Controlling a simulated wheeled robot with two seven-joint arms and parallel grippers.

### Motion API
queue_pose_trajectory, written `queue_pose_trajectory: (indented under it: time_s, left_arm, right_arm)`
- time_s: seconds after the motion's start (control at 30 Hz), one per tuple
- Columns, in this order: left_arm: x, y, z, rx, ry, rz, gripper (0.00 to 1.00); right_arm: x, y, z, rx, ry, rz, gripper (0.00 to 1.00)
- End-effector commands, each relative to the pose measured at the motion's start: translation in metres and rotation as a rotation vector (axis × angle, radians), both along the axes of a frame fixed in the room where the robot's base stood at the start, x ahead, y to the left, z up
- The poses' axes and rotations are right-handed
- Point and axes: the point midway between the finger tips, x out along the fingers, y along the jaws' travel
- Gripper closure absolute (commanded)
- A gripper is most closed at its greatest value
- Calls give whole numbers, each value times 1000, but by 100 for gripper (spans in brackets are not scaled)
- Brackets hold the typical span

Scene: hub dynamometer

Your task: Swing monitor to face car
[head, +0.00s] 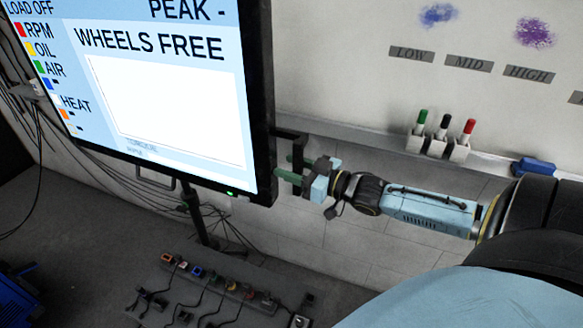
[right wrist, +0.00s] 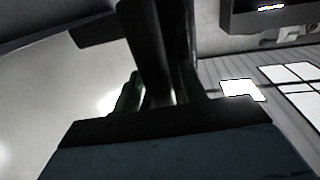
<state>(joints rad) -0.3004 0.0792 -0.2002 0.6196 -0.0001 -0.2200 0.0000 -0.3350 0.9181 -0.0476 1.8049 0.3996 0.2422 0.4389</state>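The monitor (head: 160,95) fills the upper left of the head view, its lit screen reading "WHEELS FREE". A black handle (head: 291,147) stands off its right edge. My right gripper (head: 288,169) is at this handle, its green fingers apart and pointing left toward the monitor's edge. In the right wrist view a dark bar (right wrist: 150,50) runs down between the two fingers (right wrist: 158,92). The fingers look open around it, but I cannot tell whether either touches it. My left gripper is not in view. No car is in view.
A whiteboard (head: 350,75) with a marker holder (head: 437,148) and a blue eraser (head: 533,167) is on the wall behind my right arm. A grey panel with plugs and cables (head: 215,290) lies below the monitor. Loose cables hang at left.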

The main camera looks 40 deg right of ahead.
Motion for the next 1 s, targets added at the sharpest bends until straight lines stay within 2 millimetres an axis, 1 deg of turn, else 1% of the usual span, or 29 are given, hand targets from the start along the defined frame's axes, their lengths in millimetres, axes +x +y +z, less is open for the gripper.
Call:
queue_pose_trajectory:
  time_s: [0.2, 0.37, 1.0]
  left_arm:
    - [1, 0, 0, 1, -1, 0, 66]
    - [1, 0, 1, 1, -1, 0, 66]
    - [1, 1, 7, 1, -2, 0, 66]
  right_arm:
    - [-3, 0, 1, 2, -2, 1, 58]
    - [-16, -5, 0, 2, 1, 1, 58]
    - [-105, -35, 0, 1, 3, 0, 58]
